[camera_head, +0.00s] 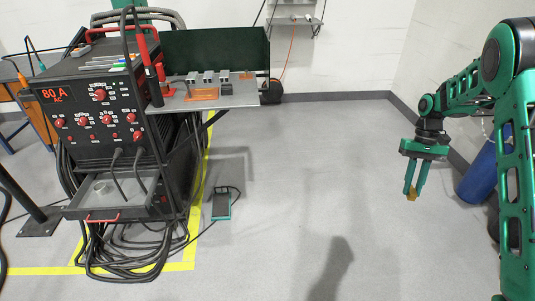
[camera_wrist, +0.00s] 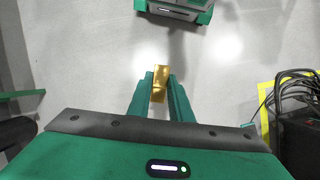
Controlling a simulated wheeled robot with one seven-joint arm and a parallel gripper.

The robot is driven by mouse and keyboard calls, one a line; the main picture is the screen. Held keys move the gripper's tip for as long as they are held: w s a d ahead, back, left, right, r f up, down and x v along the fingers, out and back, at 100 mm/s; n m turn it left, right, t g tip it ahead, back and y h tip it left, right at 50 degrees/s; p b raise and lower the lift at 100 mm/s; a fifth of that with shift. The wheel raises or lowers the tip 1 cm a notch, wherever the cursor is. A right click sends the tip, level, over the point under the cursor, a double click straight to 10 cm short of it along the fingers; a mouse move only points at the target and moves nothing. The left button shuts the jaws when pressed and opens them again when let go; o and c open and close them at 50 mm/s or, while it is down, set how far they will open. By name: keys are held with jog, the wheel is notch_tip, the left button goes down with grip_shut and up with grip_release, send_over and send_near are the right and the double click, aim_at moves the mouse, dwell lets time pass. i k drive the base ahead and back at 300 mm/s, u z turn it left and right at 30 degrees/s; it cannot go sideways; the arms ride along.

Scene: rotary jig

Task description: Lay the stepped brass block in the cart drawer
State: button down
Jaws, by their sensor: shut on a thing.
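The stepped brass block (camera_wrist: 159,83) is held between the two green fingers of my gripper (camera_wrist: 160,92) in the wrist view. In the head view my gripper (camera_head: 413,190) hangs at the right over open floor, fingers pointing down, with the brass block (camera_head: 411,194) at its tips. The cart drawer (camera_head: 95,208) is at the lower left of the head view, pulled open under the welding machine, with a red handle on its front. My gripper is far to the right of the drawer.
The welding machine (camera_head: 95,110) stands on the cart above the drawer. A side shelf (camera_head: 215,96) holds clamps and orange pieces. Cables (camera_head: 125,262) coil beneath the drawer, and a foot pedal (camera_head: 221,205) lies on the floor. A blue cylinder (camera_head: 478,172) stands behind my arm. The middle floor is clear.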

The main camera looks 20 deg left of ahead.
aim_at(129, 198)
jog(key=z, duration=0.05)
jog(key=i, duration=1.15)
jog(key=u, duration=3.05)
jog(key=i, duration=1.7)
jog(key=z, duration=0.05)
